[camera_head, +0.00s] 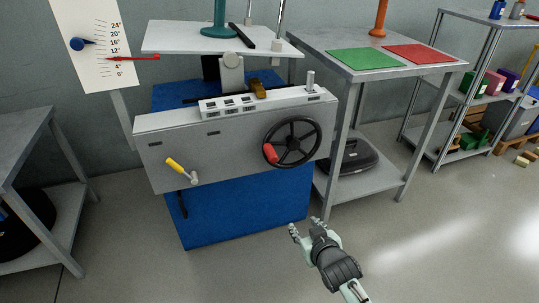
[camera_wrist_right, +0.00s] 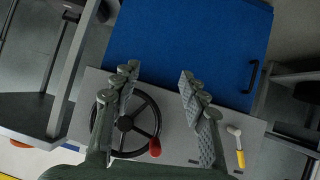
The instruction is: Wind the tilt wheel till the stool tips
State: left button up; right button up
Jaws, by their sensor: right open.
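The tilt wheel (camera_head: 292,142) is a black spoked handwheel with a red handle (camera_head: 270,153), on the grey front panel of the test machine (camera_head: 224,140). In the right wrist view the wheel (camera_wrist_right: 125,123) shows partly behind one finger of my gripper. The stool (camera_head: 236,35) is only partly in view, with a teal base on the white platform (camera_head: 165,38). My right gripper (camera_head: 304,227) is open and empty, in front of and below the wheel, apart from it. In the wrist view its fingers (camera_wrist_right: 158,80) are spread wide. My left gripper is not in view.
A yellow-handled crank (camera_head: 181,170) sits left on the same panel. An angle scale board (camera_head: 95,45) with blue and red pointers stands at the left. A table with green (camera_head: 364,58) and red (camera_head: 418,54) mats stands right. The floor in front is clear.

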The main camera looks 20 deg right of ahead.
aim_at(274, 161)
jog(key=w+a+r+t, duration=0.1)
jog(key=w+r+t, duration=0.1)
jog(key=w+r, duration=0.1)
jog(key=w+a+r+t+y+b, duration=0.1)
jog(key=w+a+r+t, duration=0.1)
jog(key=r, duration=0.4)
jog(key=w+a+r+t, duration=0.1)
jog(key=w+r+t, duration=0.1)
jog(key=w+r, duration=0.2)
jog(key=shift+a+r+y, duration=0.15)
jog(key=shift+a+y, duration=0.05)
jog(key=shift+y, duration=0.1)
jog(key=w, duration=0.6)
jog(key=shift+a+r+b, duration=0.1)
jog(key=shift+a+b, duration=0.05)
jog(key=shift+b, duration=0.25)
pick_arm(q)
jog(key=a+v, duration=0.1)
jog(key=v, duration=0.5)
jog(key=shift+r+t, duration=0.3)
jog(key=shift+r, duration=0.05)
pick_arm(e)
jog(key=shift+w, duration=0.7)
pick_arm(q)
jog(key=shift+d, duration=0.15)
pick_arm(e)
jog(key=shift+c, duration=0.6)
grip_shut()
